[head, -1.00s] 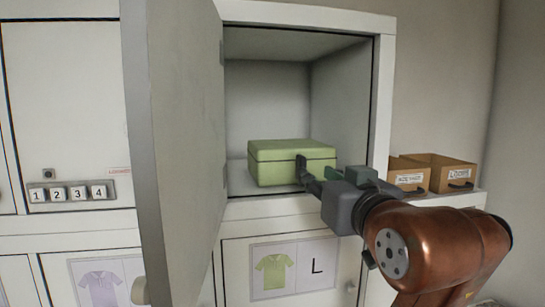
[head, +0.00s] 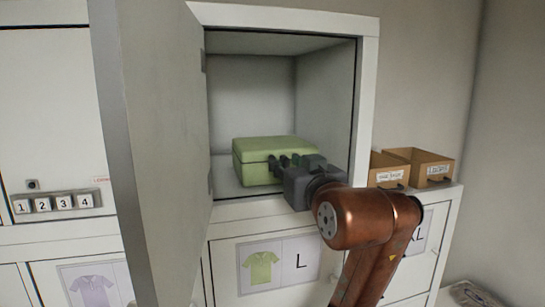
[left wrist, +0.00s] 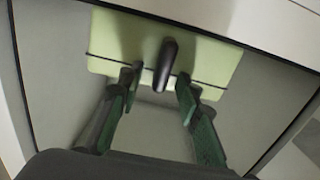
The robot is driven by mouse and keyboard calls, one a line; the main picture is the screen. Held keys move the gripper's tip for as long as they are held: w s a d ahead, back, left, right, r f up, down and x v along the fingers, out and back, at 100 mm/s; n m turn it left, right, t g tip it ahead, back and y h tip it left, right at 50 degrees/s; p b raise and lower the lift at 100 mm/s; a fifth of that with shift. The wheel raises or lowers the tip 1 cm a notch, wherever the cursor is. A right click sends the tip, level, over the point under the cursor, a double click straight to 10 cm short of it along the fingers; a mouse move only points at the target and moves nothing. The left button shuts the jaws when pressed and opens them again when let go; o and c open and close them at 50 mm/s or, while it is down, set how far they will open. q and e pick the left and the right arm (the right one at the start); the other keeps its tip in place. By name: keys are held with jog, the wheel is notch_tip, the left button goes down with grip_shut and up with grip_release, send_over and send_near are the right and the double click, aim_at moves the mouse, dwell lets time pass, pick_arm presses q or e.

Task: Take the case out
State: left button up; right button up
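The green case (head: 262,148) lies flat on the floor of the open locker compartment (head: 245,90). In the left wrist view the case (left wrist: 115,42) shows its pale green front, a dark seam line and a dark handle (left wrist: 166,62) sticking out. My left gripper (head: 284,163) is at the front of the case. In the left wrist view its two fingers (left wrist: 157,82) are spread, one on each side of the handle, with a gap showing. Whether a finger touches the handle I cannot tell. My right gripper is in neither view.
The locker door (head: 165,130) stands open on the left. Two cardboard boxes (head: 425,168) stand on the ledge at the right. A numbered keypad (head: 55,202) is on the left panel. Lower doors carry shirt pictures, one marked L (head: 262,267).

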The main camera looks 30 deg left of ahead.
pick_arm(q)
jog(key=shift+s+d, duration=0.1)
jog(key=shift+d, duration=0.1)
jog(key=shift+c, duration=1.4)
jog(key=shift+a, duration=0.15)
grip_shut()
